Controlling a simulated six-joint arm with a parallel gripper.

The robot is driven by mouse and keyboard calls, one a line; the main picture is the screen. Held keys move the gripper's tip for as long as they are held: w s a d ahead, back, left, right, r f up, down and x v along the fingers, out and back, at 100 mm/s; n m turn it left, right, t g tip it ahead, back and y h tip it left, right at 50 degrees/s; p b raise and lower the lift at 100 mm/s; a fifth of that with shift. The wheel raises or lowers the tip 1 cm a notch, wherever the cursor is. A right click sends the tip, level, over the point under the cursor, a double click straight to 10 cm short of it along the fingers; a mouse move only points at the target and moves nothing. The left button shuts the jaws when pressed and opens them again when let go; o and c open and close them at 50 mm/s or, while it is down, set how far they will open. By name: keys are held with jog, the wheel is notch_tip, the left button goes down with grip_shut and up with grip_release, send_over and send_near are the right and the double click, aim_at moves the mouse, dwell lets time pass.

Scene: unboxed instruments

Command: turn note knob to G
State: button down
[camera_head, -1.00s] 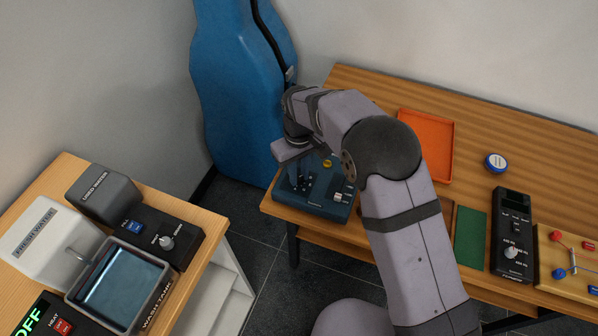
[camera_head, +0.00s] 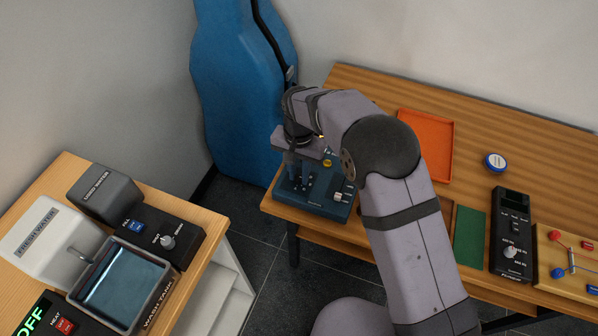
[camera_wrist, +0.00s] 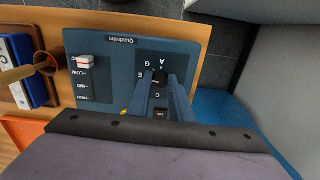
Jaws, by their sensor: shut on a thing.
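A blue box marked Quadrelm (camera_head: 325,208) sits at the table's left front corner. It also shows in the wrist view (camera_wrist: 118,62). Its small dark note knob (camera_wrist: 159,76) is ringed by white letters, with E, G and A readable beside it and C lower down. My gripper (camera_wrist: 165,82) is shut on the knob, its two blue-grey fingers on either side. In the head view my gripper (camera_head: 300,178) points down onto the box. The fingers partly hide the knob and some letters, and I cannot tell where its pointer stands.
The box also has a white slider (camera_wrist: 86,62) with LOW, MED and HIGH marks. An orange tray (camera_head: 426,143) and a round blue-and-white tin (camera_head: 495,162) lie farther right. A blue instrument case (camera_head: 240,90) stands behind the table's left end.

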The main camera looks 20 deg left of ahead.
aim_at(300, 176)
jog(key=m, duration=0.4)
jog(key=shift+w+r+m, duration=0.1)
jog(key=shift+r+m, duration=0.05)
jog(key=shift+m, duration=2.15)
jog(key=c, duration=1.8)
grip_release()
jog(key=shift+o, duration=1.1)
jog(key=shift+r+b, duration=0.9)
jog(key=shift+r, duration=2.7)
